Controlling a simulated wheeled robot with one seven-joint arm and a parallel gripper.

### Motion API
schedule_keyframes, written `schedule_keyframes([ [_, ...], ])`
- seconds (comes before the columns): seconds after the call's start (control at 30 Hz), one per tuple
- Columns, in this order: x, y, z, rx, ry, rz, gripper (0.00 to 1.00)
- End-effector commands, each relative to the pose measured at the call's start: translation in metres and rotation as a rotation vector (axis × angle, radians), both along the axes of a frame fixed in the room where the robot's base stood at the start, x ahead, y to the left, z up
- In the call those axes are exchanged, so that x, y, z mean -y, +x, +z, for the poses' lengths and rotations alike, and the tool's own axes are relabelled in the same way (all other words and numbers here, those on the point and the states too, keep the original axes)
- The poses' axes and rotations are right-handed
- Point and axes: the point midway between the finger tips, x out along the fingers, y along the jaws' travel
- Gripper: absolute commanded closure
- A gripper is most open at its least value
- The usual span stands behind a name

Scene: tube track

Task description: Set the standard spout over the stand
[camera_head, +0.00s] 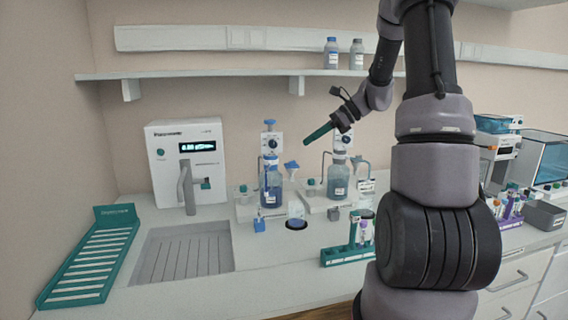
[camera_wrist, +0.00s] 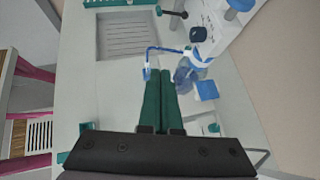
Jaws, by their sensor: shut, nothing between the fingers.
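My gripper (camera_head: 306,141) has green fingers held together with nothing between them. It is above the counter, in front of the right-hand dispenser. In the wrist view its fingers (camera_wrist: 160,82) point toward a bent blue spout tube (camera_wrist: 168,48), with a visible gap at their tips. This spout appears to belong to the left dispenser bottle (camera_head: 271,186), which has a blue top. A dark round stand-like piece (camera_head: 296,225) sits on the counter right of that bottle; I cannot tell for certain that it is the stand. The wrist view does not clearly show it.
A second dispenser bottle (camera_head: 338,181) stands to the right. A green tube rack (camera_head: 347,256) is in front of it. A white water unit (camera_head: 187,143), a sink (camera_head: 183,255) and a green tray (camera_head: 95,255) are on the left. A shelf (camera_head: 220,75) runs above.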

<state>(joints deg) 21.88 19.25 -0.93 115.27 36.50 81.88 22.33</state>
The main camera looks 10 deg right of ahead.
Motion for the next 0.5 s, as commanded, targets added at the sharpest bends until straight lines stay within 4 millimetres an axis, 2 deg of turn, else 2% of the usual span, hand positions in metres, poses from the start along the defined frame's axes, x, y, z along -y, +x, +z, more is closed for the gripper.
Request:
schedule_keyframes([
  [0.1, 0.007, 0.01, -0.009, -0.032, 0.044, -0.038, 1.0],
  [0.23, 0.003, 0.014, -0.014, -0.04, 0.057, -0.048, 1.0],
  [0.37, -0.012, 0.018, -0.024, -0.041, 0.056, -0.045, 1.0],
  [0.5, -0.035, 0.025, -0.04, -0.041, 0.055, -0.045, 1.0],
])
